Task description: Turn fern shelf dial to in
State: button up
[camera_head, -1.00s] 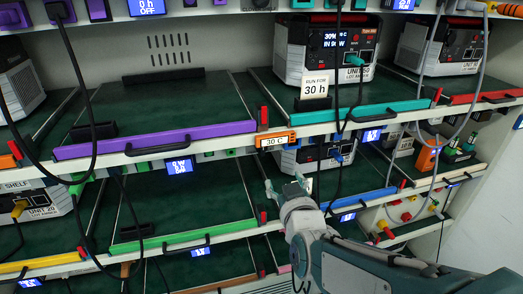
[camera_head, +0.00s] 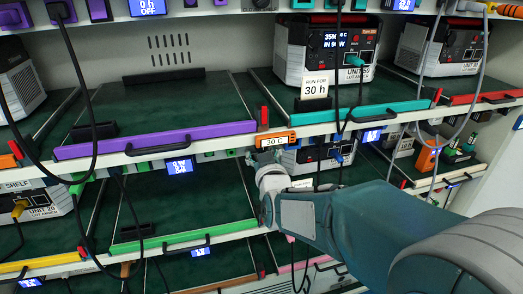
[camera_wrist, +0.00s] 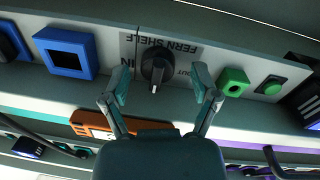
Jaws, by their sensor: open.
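The fern shelf dial (camera_wrist: 157,68) is a round black knob on a pale rail in the wrist view. The words FERN SHELF appear upside down beside it, with IN on its left and OUT on its right. My gripper (camera_wrist: 161,82) is open, one finger on each side of the dial with a gap to the knob. In the head view my gripper (camera_head: 263,158) is up at the rail under the orange 30 C display and hides the dial.
An orange display (camera_head: 276,141) is close by the gripper. Black cables (camera_head: 93,110) hang in front of the shelves. A green-edged shelf (camera_head: 185,240) lies lower left.

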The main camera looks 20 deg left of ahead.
jog(key=shift+w, duration=0.2)
grip_shut()
jog(key=shift+m, duration=0.3)
jog(key=m, duration=0.5)
jog(key=shift+r, duration=0.1)
jog(key=m, duration=0.6)
jog(key=shift+d+g, duration=0.1)
jog(key=shift+g, duration=0.3)
dwell(0.3)
